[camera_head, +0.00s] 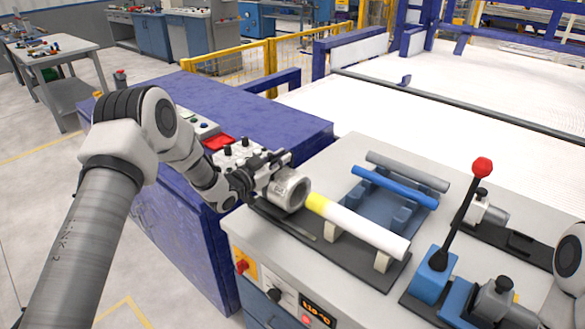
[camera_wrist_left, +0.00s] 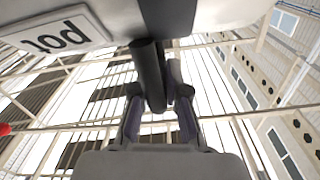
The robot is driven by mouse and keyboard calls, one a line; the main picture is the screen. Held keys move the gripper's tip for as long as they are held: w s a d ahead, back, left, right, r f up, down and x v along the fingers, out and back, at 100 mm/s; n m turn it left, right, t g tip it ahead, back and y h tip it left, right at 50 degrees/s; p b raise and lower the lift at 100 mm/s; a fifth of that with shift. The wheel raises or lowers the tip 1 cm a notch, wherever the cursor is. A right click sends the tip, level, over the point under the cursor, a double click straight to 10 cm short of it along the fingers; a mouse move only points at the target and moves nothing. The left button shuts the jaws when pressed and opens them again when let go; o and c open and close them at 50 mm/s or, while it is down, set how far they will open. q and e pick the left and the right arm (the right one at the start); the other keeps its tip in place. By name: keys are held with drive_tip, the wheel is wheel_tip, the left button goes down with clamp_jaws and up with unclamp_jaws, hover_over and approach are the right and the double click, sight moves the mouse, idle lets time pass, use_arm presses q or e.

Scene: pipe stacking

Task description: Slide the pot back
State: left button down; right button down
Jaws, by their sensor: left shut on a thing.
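The pot (camera_head: 289,190) is a short silvery metal cylinder at the left end of the bench fixture. In the left wrist view its pale body, with a label reading "pot" (camera_wrist_left: 62,38), fills the top. My left gripper (camera_head: 267,181) is at the pot's left side. In the left wrist view its fingers are shut on the pot's dark handle (camera_wrist_left: 150,72). A white pipe (camera_head: 360,228) with a yellow end (camera_head: 317,203) lies on supports, the yellow end at the pot's right side. I cannot tell whether that end is inside the pot. My right gripper is out of view.
A blue pipe (camera_head: 395,187) and a grey pipe (camera_head: 407,171) lie on a rack behind the white pipe. A lever with a red knob (camera_head: 482,167) stands at the right.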

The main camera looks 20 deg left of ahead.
use_arm(q)
drive_tip(key=shift+w+r, duration=0.1)
drive_tip(key=shift+r, duration=0.15)
drive_tip(key=shift+a, duration=0.15)
drive_tip(key=c, duration=1.2)
unclamp_jaws()
drive_tip(key=shift+a+f, duration=0.15)
drive_tip(key=shift+f, duration=0.05)
drive_tip(key=v, duration=1.2)
